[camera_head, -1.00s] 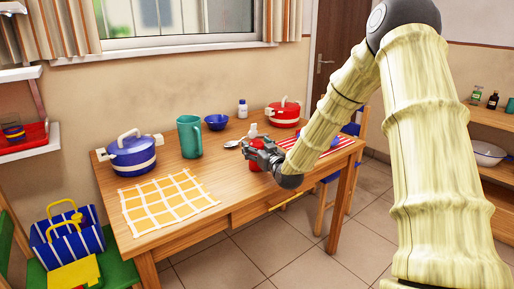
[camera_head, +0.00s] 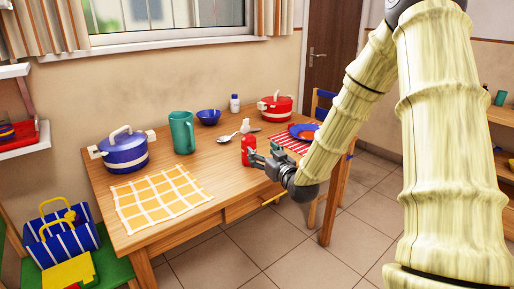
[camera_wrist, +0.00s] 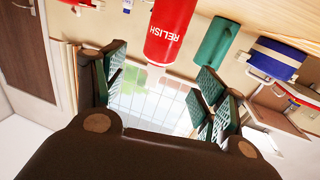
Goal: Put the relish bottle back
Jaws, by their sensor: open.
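The red relish bottle (camera_head: 248,150) stands upright on the wooden table (camera_head: 205,168), near its front edge right of centre. In the wrist view the relish bottle (camera_wrist: 171,28) shows upside down with its RELISH lettering, beyond the fingertips. My gripper (camera_head: 265,158) is just to the right of the bottle in the head view. In the wrist view my gripper (camera_wrist: 160,75) has its two fingers spread apart with nothing between them. A small gap seems to separate the fingers from the bottle.

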